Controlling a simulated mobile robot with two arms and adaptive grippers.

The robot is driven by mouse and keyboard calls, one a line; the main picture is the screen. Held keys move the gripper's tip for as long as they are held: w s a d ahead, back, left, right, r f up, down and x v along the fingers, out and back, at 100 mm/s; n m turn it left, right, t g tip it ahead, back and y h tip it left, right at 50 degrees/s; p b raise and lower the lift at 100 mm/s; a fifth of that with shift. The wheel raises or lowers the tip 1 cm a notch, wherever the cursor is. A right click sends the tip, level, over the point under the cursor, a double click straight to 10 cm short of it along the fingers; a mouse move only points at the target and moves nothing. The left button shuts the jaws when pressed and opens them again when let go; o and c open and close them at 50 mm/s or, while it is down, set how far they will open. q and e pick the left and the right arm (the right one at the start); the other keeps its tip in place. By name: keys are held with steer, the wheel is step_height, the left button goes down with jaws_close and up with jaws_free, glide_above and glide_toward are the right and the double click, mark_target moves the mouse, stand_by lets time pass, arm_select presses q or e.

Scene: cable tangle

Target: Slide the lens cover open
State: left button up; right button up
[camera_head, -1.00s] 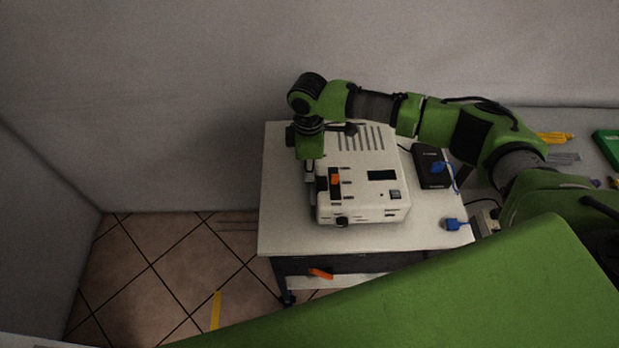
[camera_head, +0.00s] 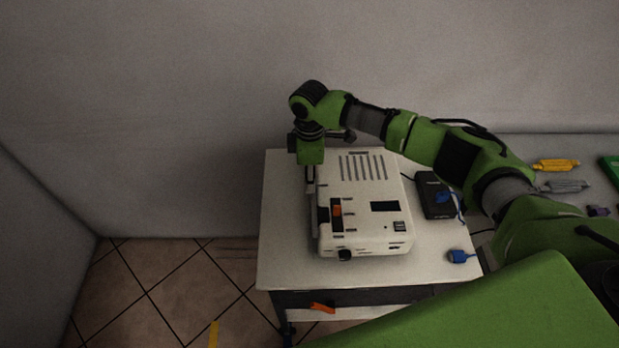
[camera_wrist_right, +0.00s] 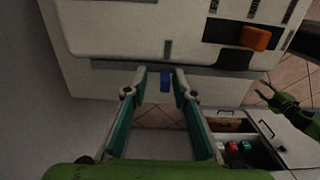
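The white projector-like device (camera_head: 365,215) lies on a small cart. An orange slider tab (camera_head: 337,211) sits in a dark slot on its top; the right wrist view shows the tab too (camera_wrist_right: 255,38). A small blue tab (camera_wrist_right: 165,80) is at the device's side edge in the right wrist view; the head view hides it. My right gripper (camera_head: 312,190) points down at the device's left side. Its fingers (camera_wrist_right: 160,82) are apart, one on each side of the blue tab; I cannot tell whether they touch it. My left gripper (camera_wrist_right: 262,95) shows small, fingers apart, in the right wrist view.
The cart top (camera_head: 290,265) is clear in front of the device. A black box (camera_head: 437,195) with a blue cable and a blue connector (camera_head: 460,256) lie to the right. A grey table (camera_head: 590,150) with yellow and grey items is farther right.

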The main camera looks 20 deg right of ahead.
steer(key=shift+r, duration=0.25)
step_height(320, 180, up, 12)
steer(key=shift+f, duration=0.25)
stand_by(0.5)
